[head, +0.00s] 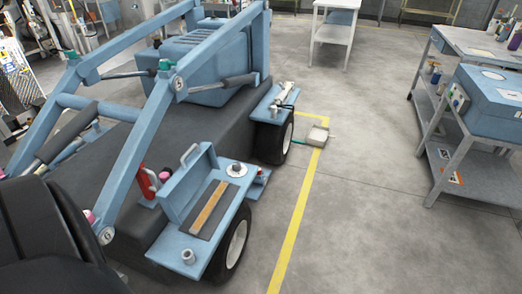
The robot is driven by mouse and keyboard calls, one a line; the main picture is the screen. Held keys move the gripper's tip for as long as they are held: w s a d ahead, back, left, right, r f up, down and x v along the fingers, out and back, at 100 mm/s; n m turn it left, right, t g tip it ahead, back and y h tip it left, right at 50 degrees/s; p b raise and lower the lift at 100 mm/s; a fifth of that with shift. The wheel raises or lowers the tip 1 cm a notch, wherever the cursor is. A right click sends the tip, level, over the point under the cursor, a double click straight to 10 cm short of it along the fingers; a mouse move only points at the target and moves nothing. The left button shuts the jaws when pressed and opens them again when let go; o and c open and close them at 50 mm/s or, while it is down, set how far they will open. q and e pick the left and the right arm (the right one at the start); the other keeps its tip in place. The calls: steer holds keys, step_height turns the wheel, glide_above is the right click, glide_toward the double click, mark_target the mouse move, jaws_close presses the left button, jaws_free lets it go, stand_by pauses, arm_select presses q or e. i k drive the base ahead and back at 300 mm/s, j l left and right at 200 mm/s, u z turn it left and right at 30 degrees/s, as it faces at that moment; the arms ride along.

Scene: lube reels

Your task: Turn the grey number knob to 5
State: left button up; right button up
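No knob with readable numbers can be made out. A small round grey knob-like piece (237,168) sits on a dark square base at the back right of the blue side platform (226,240) of a blue loader-like machine. A second small grey cylindrical piece (188,256) stands at the platform's front left corner. I cannot tell whether either turns. Neither gripper is in view.
The platform carries an open blue box lid (188,180) and a brown strip on a dark mat (208,208). A red extinguisher-like cylinder (147,182) stands beside it. A dustpan (318,135) lies on the floor. A metal shelf table (480,42) stands at right.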

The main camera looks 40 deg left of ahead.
mark_target(236, 165)
steer(key=i+u, duration=0.25)
steer(key=i, duration=0.25)
steer(key=i+l+u, duration=0.1)
steer(key=i+u, duration=0.15)
steer(key=i, duration=0.2)
steer(key=i+l+u, duration=0.15)
steer(key=i+u, duration=0.15)
steer(key=i, duration=0.2)
